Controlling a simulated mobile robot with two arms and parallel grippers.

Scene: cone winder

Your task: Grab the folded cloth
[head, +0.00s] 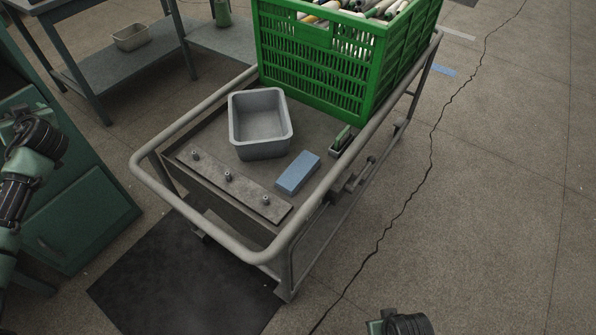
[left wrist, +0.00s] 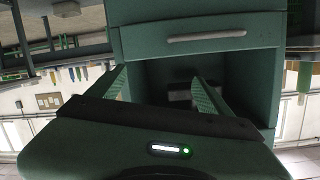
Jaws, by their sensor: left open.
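The folded cloth appears to be the flat blue rectangle (head: 298,172) lying on the top deck of the cart (head: 213,240), near its right rail in the head view. It lies to the right of a grey metal plate with three knobs (head: 228,178) and in front of a grey bin (head: 261,152). My left gripper (left wrist: 160,92) is open and empty in the left wrist view, facing a green cabinet. In the head view my left arm is at the left edge, well away from the cloth.
A green crate (head: 318,75) full of yarn cones fills the cart's far end. A small green-and-dark item (head: 341,140) lies by the right rail. The green cabinet (head: 82,222) stands left of the cart, and a dark mat (head: 185,283) lies in front. The floor at right is clear.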

